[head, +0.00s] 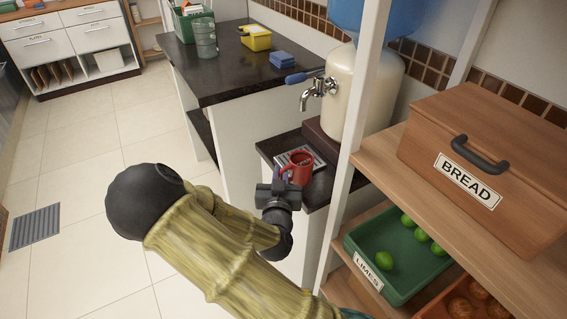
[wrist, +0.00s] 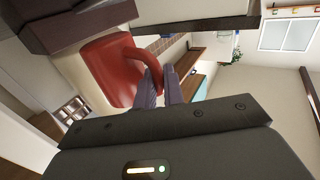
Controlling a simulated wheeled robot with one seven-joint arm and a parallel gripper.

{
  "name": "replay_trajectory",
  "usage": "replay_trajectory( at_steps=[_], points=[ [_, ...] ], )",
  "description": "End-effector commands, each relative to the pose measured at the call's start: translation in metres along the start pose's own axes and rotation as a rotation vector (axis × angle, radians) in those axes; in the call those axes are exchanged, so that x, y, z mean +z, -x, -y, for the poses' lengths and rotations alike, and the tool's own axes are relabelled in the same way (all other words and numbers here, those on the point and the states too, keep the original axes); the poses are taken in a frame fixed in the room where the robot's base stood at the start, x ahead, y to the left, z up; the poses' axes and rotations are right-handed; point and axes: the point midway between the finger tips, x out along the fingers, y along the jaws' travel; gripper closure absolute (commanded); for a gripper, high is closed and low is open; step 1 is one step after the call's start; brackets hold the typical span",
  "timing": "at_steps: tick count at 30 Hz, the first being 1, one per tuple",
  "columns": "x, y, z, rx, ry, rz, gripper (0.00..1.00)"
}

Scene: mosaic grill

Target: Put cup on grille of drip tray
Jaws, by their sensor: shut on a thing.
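A red cup (head: 302,166) is at the grille of the drip tray (head: 284,158), on the low dark counter under the dispenser's tap (head: 312,93). It looks upright; I cannot tell whether its base touches the grille. The cup hides part of the grille. My gripper (head: 284,177) is on the near left side of the cup and is shut on its handle. In the wrist view, the fingers (wrist: 160,88) close on the handle of the red cup (wrist: 106,72), and the cup body lies to their left.
The cream dispenser (head: 366,95) with a blue bottle stands behind the tray. A white shelf post (head: 353,150) rises close on the right, beside shelves with a bread box (head: 480,165) and a lime crate (head: 390,285). A higher dark counter (head: 235,80) stands at the left.

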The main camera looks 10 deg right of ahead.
Motion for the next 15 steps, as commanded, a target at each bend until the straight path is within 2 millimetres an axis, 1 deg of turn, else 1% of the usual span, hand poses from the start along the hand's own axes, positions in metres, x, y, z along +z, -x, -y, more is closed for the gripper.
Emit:
replay_trajectory(
  at_steps=[1,3,12,15],
  points=[
    [0.0,-0.011,0.0,0.001,-0.001,-0.004,1.0],
    [-0.002,-0.026,0.0,0.001,0.0,-0.005,1.0],
    [-0.001,-0.089,0.0,-0.001,0.0,-0.003,1.0],
    [-0.001,-0.104,0.0,0.0,0.0,-0.002,1.0]
  ],
)
